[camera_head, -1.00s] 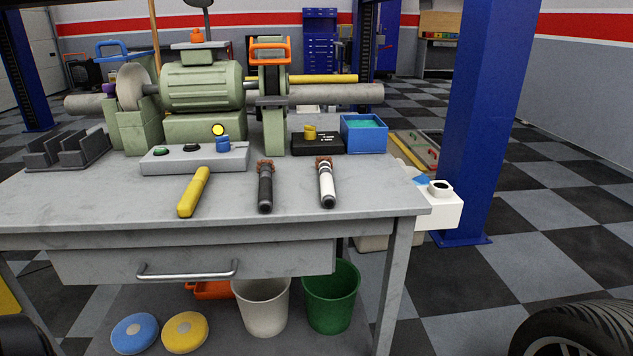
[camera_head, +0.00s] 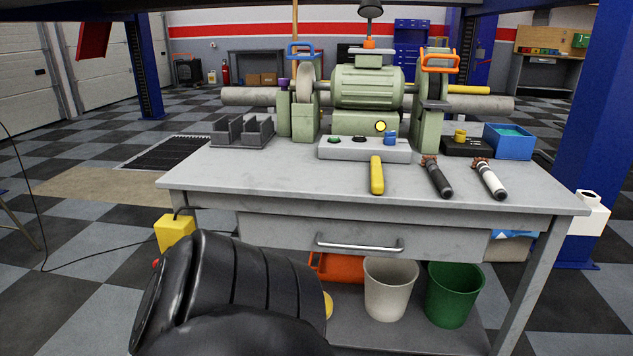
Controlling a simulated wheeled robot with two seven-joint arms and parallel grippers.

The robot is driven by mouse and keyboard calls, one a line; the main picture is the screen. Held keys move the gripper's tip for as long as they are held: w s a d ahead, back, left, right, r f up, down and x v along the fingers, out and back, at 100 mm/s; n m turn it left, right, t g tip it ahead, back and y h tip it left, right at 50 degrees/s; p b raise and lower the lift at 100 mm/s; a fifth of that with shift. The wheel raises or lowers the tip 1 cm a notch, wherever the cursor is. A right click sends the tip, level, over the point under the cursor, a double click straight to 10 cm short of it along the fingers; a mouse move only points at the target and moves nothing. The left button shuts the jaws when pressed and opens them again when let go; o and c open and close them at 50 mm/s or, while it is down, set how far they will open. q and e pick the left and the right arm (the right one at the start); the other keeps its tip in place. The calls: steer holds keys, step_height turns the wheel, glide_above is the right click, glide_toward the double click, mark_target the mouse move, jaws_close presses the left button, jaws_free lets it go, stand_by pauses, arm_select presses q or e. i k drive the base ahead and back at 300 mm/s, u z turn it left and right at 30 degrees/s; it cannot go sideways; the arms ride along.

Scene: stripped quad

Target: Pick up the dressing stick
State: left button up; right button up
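A yellow stick (camera_head: 377,175), which looks like the dressing stick, lies on the grey workbench (camera_head: 270,181), pointing from the control box toward the front edge. To its right lie two tools with toothed rusty heads, one with a black handle (camera_head: 438,179) and one with a white handle (camera_head: 489,180). Nothing touches the yellow stick's visible top and sides. A thick black link of my arm fills the lower left, in front of the bench. Neither gripper shows.
A green bench grinder (camera_head: 367,88) stands behind the grey control box (camera_head: 365,149). A dark slotted rack (camera_head: 242,132) is at the left, a blue bin (camera_head: 508,141) at the right. The bench's front left top is clear. A white bucket (camera_head: 390,287) and green bucket (camera_head: 453,293) stand below.

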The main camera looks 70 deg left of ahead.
mark_target(377, 173)
steer(key=k, duration=0.6)
steer(key=u, duration=1)
